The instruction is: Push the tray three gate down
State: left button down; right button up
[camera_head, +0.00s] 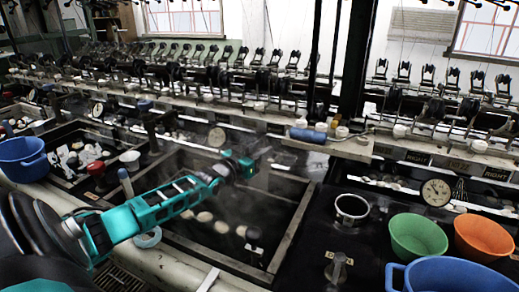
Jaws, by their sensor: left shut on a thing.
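My left arm (150,208) reaches from the lower left across a dark basin (280,232). My left gripper (255,157) is at the basin's back edge, below the machine bench, shut on a small part there that looks like the tray gate. The gate is mostly hidden by the gripper, and its height cannot be told. Several pale cocoons (205,216) lie in the dark basin under my arm. No tray number can be read. My right gripper is not in view.
A blue tub (24,158) stands at the left. A green bowl (418,237), an orange bowl (486,236) and a blue basin (450,276) stand at the right, near a round gauge (436,192). A blue cylinder (308,135) lies on the bench behind my gripper.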

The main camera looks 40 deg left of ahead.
pick_arm(q)
jog(key=c, duration=0.9)
grip_release()
jog(key=shift+f, duration=0.4)
jog(key=shift+c, duration=0.2)
jog(key=shift+o, duration=0.8)
jog(key=shift+r, duration=0.15)
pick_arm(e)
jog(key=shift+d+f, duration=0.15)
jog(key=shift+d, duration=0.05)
pick_arm(q)
jog(key=shift+s+r+p, duration=0.2)
jog(key=shift+s+p, duration=0.2)
jog(key=shift+p, duration=0.25)
jog(key=s+p, duration=0.6)
jog(key=shift+d+r, duration=0.15)
jog(key=s+p, duration=0.1)
jog(key=s, duration=0.5)
jog(key=shift+d+f+p, duration=0.15)
jog(key=shift+f+p, duration=0.2)
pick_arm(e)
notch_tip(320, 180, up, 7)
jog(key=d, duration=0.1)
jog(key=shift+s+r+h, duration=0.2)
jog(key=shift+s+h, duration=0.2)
